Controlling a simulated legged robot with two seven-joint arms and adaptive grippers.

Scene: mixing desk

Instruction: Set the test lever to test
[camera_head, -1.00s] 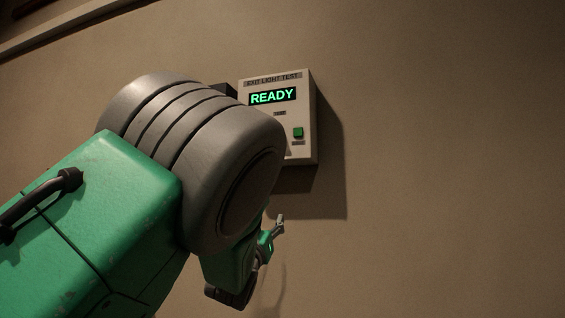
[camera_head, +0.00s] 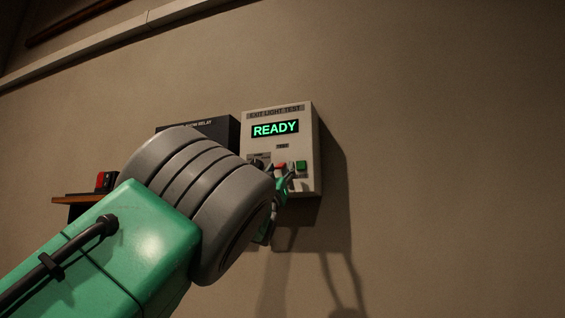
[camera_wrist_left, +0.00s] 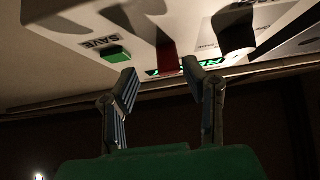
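The pale exit light test box (camera_head: 310,130) is on the wall, its display (camera_head: 275,129) reading READY in green. Below the display sit a dark knob (camera_head: 257,164), a small red part (camera_head: 280,166), and a green button (camera_head: 301,166). I cannot tell for sure that the red part is the test lever. My left gripper (camera_head: 284,183) is just below these controls, partly hidden by my arm. In the left wrist view, its two fingers (camera_wrist_left: 160,82) stand apart with nothing between them, and the red part (camera_wrist_left: 178,52) lies just beyond the fingertips, beside the green SAVE button (camera_wrist_left: 115,54).
A dark box (camera_head: 220,128) adjoins the panel on the left, mostly hidden by my arm. A red switch (camera_head: 104,181) sits on a ledge (camera_head: 75,198) farther left. The wall (camera_head: 450,170) to the right is bare.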

